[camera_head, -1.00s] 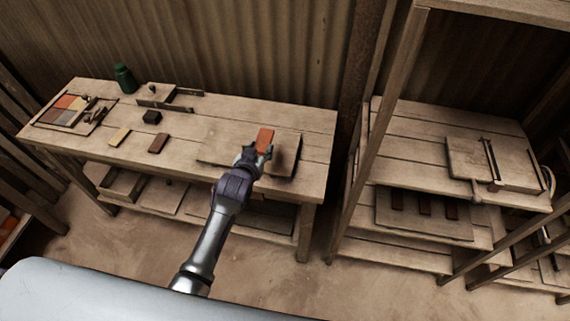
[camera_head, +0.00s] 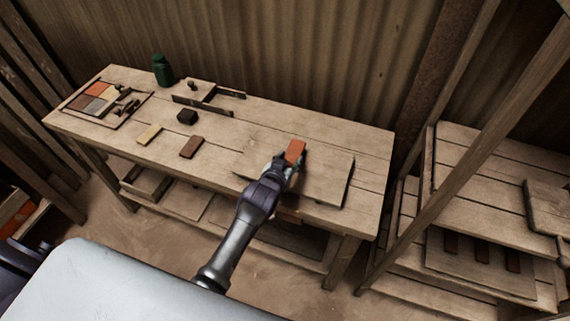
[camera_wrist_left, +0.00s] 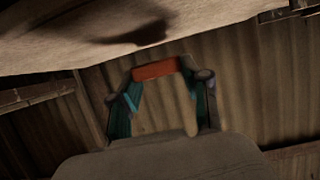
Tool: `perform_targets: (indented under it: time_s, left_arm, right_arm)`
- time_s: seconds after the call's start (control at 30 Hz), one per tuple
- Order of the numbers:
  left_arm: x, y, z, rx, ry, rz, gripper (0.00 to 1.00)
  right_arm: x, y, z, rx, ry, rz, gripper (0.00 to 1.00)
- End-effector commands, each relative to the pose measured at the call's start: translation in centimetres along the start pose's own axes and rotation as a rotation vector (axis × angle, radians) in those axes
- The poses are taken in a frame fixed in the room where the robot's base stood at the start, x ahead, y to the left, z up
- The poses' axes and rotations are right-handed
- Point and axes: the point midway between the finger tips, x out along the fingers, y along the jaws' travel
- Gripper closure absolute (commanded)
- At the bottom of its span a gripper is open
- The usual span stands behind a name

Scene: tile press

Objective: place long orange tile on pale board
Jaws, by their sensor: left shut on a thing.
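The long orange tile (camera_head: 295,151) is held at the tips of my left gripper (camera_head: 289,163), over the far part of the pale board (camera_head: 327,178). In the left wrist view the tile (camera_wrist_left: 156,70) spans between the two fingers of the left gripper (camera_wrist_left: 160,92), which are shut on its ends. A pale surface with a dark shadow shows above it there, with a gap to the tile. The hand hides part of the board in the head view. My right gripper is not in view.
A brown tile (camera_head: 191,147), a yellow tile (camera_head: 149,134) and a dark block (camera_head: 187,117) lie left of the board. A green jar (camera_head: 162,70) and a tray of coloured tiles (camera_head: 122,118) stand farther left. A shelf post (camera_head: 462,150) rises on the right.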

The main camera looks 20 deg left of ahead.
Motion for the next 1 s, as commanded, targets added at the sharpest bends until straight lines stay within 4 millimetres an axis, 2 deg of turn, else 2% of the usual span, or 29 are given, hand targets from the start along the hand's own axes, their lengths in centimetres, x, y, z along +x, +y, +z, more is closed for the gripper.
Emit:
perform_targets:
  time_s: [0.03, 0.2, 0.3, 0.67, 0.7, 0.83, 1.0]
  left_arm:
    - [0.2, 0.2, 1.1, -0.001, 0.0, 0.002, 0.91]
    - [0.5, 0.5, 3.5, -0.001, 0.0, 0.002, 0.91]
    - [0.4, 0.6, 3.8, -0.001, 0.001, 0.002, 0.91]
    - [0.5, 0.6, 4.0, -0.001, -0.001, 0.001, 0.91]
    - [0.5, 0.6, 4.0, -0.001, -0.001, 0.001, 0.48]
    - [0.5, 0.6, 4.0, -0.001, -0.001, 0.001, 0.28]
    - [0.5, 0.6, 4.0, 0.0, -0.001, 0.001, 0.28]
  right_arm:
    - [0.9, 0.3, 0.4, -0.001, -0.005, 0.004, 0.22]
    - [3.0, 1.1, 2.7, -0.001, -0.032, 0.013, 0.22]
    - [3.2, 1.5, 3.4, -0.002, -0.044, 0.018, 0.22]
    - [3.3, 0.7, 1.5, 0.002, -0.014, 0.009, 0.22]
    - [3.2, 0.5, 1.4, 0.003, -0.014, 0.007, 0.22]
    - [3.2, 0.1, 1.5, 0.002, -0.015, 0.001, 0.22]
    - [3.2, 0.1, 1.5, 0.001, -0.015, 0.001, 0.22]
